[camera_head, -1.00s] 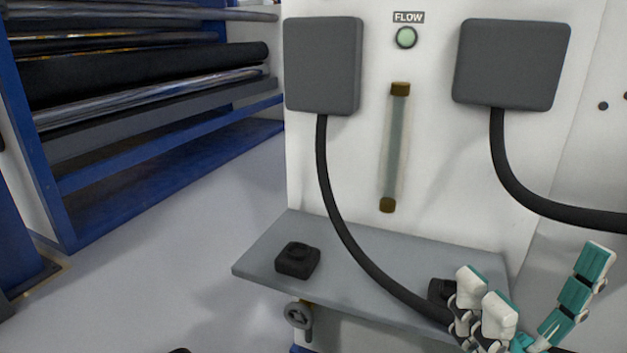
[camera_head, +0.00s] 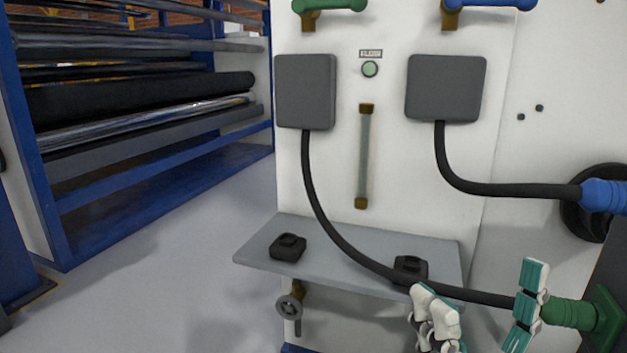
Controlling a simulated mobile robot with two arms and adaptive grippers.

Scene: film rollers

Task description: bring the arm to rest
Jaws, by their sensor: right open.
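My right gripper (camera_head: 482,318) is at the lower right, with white and teal fingers spread wide apart. It is open and nothing sits between its fingers. Its right finger overlaps the black hose (camera_head: 345,245) in the picture near the green coupling (camera_head: 568,313); I cannot tell whether they touch. The rest of the right arm is below the frame. My left gripper is not in view.
A grey shelf (camera_head: 345,268) on the white cabinet carries two black holders (camera_head: 288,247). A second hose ends in a blue coupling (camera_head: 603,196) at the right. A blue roller rack (camera_head: 150,180) stands left. Open floor (camera_head: 175,285) lies between.

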